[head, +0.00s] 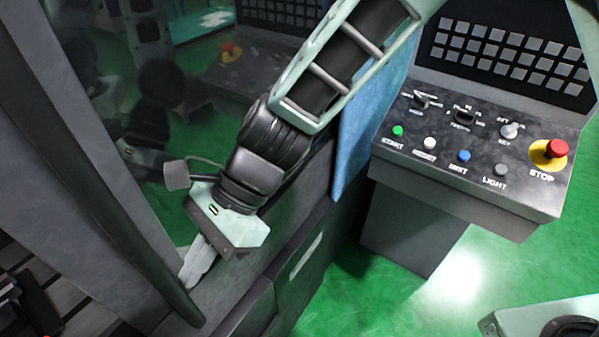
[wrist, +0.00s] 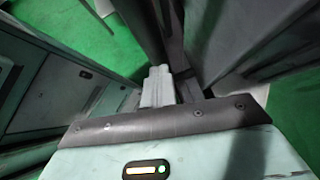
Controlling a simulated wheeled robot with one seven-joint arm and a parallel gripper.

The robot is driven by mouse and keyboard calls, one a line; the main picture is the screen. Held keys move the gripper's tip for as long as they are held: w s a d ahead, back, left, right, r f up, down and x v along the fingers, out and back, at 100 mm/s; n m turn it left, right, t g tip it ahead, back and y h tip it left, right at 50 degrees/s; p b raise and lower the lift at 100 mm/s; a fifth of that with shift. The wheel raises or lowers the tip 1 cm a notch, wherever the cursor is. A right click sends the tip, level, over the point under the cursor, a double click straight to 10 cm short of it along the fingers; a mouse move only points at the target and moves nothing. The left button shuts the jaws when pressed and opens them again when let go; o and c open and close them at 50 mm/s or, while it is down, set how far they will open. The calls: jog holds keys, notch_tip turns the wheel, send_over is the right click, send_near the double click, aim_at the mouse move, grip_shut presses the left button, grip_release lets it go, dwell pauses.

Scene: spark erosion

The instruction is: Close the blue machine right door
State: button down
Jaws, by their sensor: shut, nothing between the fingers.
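The blue machine's right door (head: 125,100) is at the left of the head view, a dark glossy pane with a grey frame. A long dark upright bar (head: 150,255) runs along its edge; what looks like this bar shows in the wrist view (wrist: 146,28). A dark slatted space shows left of the frame, so the door seems at least partly open. My gripper (head: 192,278) is shut and empty, pointing down just right of the bar's lower end. In the wrist view its closed fingertips (wrist: 158,72) are close to the bar; I cannot tell whether they touch.
A control panel (head: 470,150) with buttons and a red stop button (head: 556,148) juts out at the right. A blue side panel (head: 370,120) stands between it and my arm. Dark lower cabinets (head: 305,262) lie below.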

jog(key=s+a, duration=1.1)
jog(key=s, duration=0.4)
jog(key=shift+a+r, duration=0.15)
jog(key=shift+a, duration=0.2)
jog(key=shift+s, duration=0.15)
